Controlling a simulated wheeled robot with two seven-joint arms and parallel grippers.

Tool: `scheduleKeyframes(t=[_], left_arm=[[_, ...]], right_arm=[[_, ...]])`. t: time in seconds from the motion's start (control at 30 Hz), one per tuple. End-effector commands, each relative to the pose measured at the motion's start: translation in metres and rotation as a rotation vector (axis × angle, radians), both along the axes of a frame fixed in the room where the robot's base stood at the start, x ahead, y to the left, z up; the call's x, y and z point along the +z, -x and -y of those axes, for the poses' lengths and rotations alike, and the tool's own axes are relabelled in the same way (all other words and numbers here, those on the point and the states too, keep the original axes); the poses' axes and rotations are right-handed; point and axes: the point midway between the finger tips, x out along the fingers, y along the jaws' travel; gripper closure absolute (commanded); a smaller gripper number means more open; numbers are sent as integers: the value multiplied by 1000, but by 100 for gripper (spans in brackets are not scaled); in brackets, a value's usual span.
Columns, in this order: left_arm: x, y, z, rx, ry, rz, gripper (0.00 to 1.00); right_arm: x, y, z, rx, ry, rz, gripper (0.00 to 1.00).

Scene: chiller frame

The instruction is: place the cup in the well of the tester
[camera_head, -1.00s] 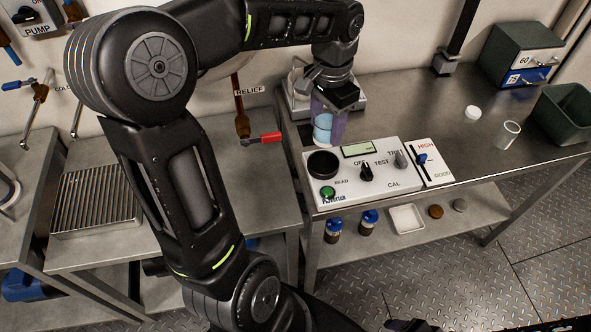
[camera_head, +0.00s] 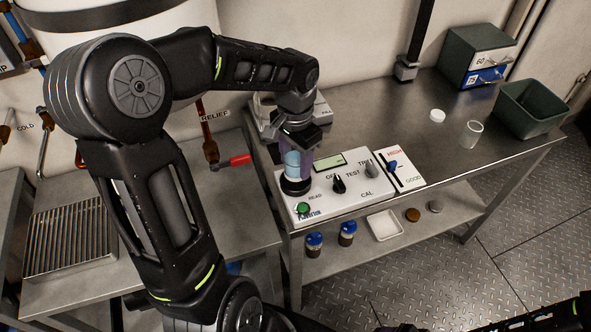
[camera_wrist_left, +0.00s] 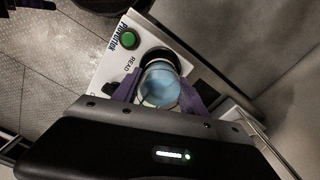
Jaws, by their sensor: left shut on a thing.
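The cup (camera_head: 291,163) is clear with light blue contents. My left gripper (camera_head: 299,160), with purple fingers, is shut on it and holds it upright over the dark round well (camera_head: 297,187) of the white tester (camera_head: 340,200). The cup's lower end overlaps the well in the head view; I cannot tell whether it is inside it. In the left wrist view the cup (camera_wrist_left: 160,84) sits between the purple fingers and covers part of the dark well (camera_wrist_left: 168,57). My right gripper is not in view.
The tester has a green button (camera_head: 303,208), knobs and a display (camera_head: 329,161). A white stand (camera_head: 265,115) is behind the gripper. A clear empty cup (camera_head: 471,134), a white lid (camera_head: 437,116) and a green bin (camera_head: 530,108) stand to the right. Bench between is clear.

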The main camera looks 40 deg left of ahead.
Motion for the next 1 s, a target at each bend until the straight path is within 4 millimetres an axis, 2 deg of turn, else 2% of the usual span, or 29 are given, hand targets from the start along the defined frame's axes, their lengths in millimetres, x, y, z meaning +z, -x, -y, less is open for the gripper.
scheduleKeyframes(t=[0.17, 0.43, 0.7, 1.0], left_arm=[[-4, 0, 0, 0, 1, -2, 95], [-36, 1, 0, 0, 2, -2, 95], [-37, 0, 0, 0, 1, 0, 95], [-48, 1, 0, 0, 2, -1, 95]], right_arm=[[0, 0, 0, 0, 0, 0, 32], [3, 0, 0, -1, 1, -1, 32], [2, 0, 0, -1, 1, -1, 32], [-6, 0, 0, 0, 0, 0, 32]])
